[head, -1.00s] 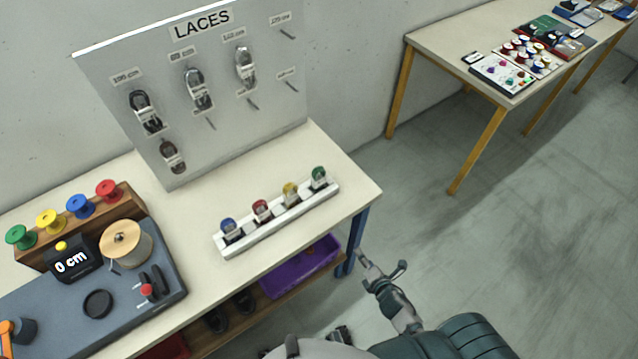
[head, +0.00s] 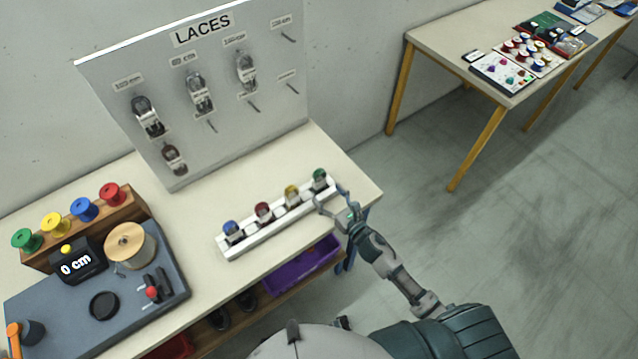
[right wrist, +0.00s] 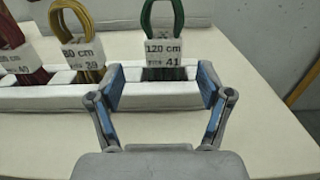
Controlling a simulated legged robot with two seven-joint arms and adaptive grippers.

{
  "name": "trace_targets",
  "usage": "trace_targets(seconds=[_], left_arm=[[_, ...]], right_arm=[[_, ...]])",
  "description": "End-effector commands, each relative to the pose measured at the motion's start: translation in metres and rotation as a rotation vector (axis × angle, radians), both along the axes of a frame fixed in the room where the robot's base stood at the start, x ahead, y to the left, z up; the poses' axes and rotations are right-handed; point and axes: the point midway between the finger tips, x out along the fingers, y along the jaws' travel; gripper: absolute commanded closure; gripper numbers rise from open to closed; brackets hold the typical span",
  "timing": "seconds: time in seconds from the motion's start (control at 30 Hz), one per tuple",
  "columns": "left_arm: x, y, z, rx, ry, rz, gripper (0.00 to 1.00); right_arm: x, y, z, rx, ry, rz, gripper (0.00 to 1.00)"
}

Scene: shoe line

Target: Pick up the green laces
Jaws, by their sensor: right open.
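The green laces (head: 319,175) stand at the right end of a white rack (head: 262,235) on the table. In the right wrist view the green laces (right wrist: 161,14) rise as a loop above a tag (right wrist: 165,52) reading 120 cm. My right gripper (head: 331,198) is open at the rack's right end. In the right wrist view its fingers (right wrist: 160,85) lie to either side below the tag, with nothing gripped. The lower part of the laces sits in the rack's slot. My left gripper is not in view.
Yellow laces (head: 291,191), red laces (head: 263,210) and blue laces (head: 231,228) stand in the same rack. A grey LACES board (head: 225,135) rises behind. A measuring device (head: 75,264) and colored spools are at left. A purple bin (head: 300,266) sits below.

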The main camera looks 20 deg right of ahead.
Motion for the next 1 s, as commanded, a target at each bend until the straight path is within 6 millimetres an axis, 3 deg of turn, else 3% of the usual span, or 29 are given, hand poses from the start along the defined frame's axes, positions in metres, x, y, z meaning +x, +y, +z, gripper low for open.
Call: trace_targets(seconds=[0.17,0.43,0.73,0.97,1.0], left_arm=[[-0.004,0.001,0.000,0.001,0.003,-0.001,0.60],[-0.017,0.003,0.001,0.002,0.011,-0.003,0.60],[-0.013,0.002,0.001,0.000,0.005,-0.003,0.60],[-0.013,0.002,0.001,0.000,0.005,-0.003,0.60],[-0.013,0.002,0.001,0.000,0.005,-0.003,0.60]], right_arm=[[0.012,0.003,0.000,0.003,0.001,-0.001,0.22],[0.051,0.013,-0.001,0.002,0.001,-0.001,0.22],[0.056,0.016,-0.002,0.002,0.002,0.000,0.22],[0.056,0.016,-0.002,0.002,0.003,-0.001,0.77],[0.056,0.016,-0.002,0.002,0.003,-0.001,0.79]])
